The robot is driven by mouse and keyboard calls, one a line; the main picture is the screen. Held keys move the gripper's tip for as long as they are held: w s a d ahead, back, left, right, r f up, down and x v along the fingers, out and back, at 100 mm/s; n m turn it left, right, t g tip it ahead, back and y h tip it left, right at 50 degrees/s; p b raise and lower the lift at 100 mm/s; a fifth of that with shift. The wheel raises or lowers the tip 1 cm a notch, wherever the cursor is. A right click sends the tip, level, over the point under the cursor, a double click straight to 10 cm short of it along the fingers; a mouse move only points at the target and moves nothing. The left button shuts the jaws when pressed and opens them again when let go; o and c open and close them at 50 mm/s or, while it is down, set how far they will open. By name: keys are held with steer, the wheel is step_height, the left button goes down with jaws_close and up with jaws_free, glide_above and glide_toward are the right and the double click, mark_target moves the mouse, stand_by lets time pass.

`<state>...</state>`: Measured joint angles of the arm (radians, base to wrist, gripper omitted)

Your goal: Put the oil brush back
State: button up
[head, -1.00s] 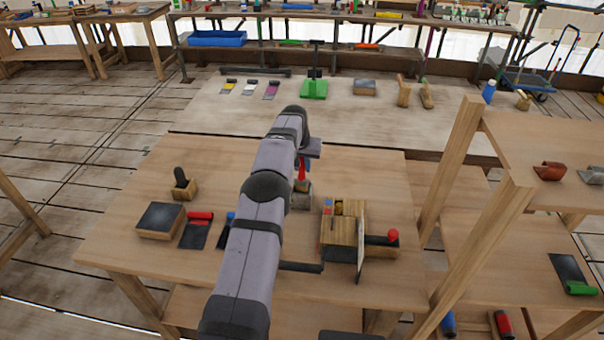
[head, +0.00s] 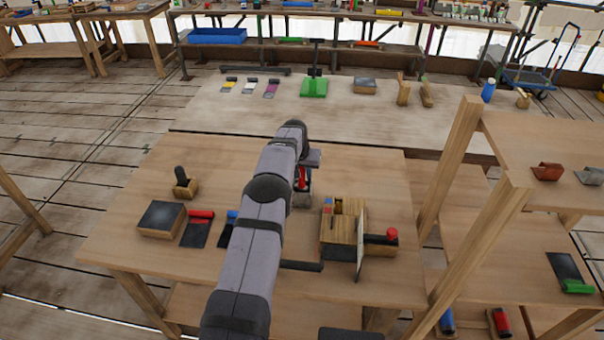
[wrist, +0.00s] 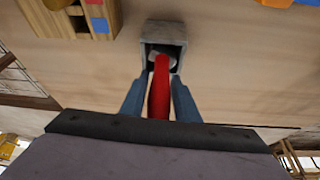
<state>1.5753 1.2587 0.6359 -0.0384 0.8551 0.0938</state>
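The oil brush has a red handle (wrist: 160,85), which also shows in the head view (head: 302,179). My gripper (wrist: 161,82) is shut on the handle, with one blue-grey finger on each side. A grey square holder (wrist: 165,33) stands on the table, and it also shows in the head view (head: 302,200) below the gripper. The brush's pale lower end lies at the holder's opening in the wrist view. I cannot tell how deep it sits, and its tip is hidden.
A wooden block with slots (head: 340,232) stands close right of the holder. A red-knobbed tool (head: 390,236) lies beside it. A dark block (head: 160,220), a red-handled scraper (head: 197,230) and a small wooden stand (head: 185,187) are at the left. The table's far middle is clear.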

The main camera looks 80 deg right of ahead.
steer(key=shift+o, duration=0.5)
steer(key=shift+r, duration=0.15)
steer(key=shift+a+r, duration=0.1)
steer(key=shift+r, duration=0.25)
steer(key=b+v, duration=0.3)
steer(key=v, duration=0.8)
steer(key=shift+r+b, duration=0.2)
steer(key=shift+b, duration=0.15)
steer(key=shift+w+a, duration=0.1)
